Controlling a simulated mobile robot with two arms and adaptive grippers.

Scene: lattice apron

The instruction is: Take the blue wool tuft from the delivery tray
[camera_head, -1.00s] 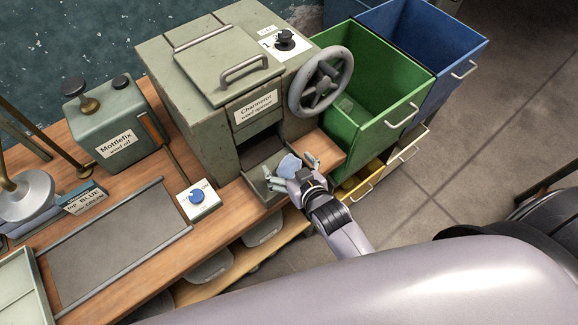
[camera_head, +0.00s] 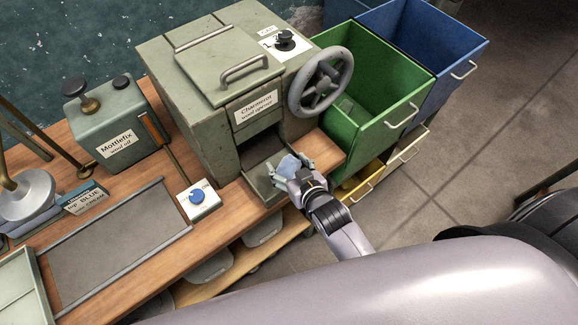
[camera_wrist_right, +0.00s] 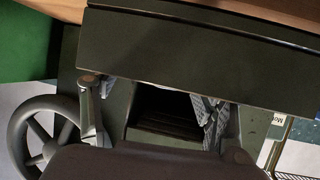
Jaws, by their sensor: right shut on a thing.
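The blue wool tuft (camera_head: 289,162) is pale blue and sits at the delivery tray (camera_head: 262,187), the small grey-green tray below the opening of the wool opener (camera_head: 222,105). My right gripper (camera_head: 291,168) is shut on the tuft from the front, with a finger on each side of it. The tuft's lower part is hidden by the fingers, and I cannot tell whether it touches the tray floor. The right wrist view shows the fingers (camera_wrist_right: 158,112) beside the dark opening; the tuft is not clear there. My left gripper is not in view.
A handwheel (camera_head: 321,82) juts from the machine's right side. Green (camera_head: 375,118) and blue (camera_head: 432,40) bins stand to the right. Open floor is at the right.

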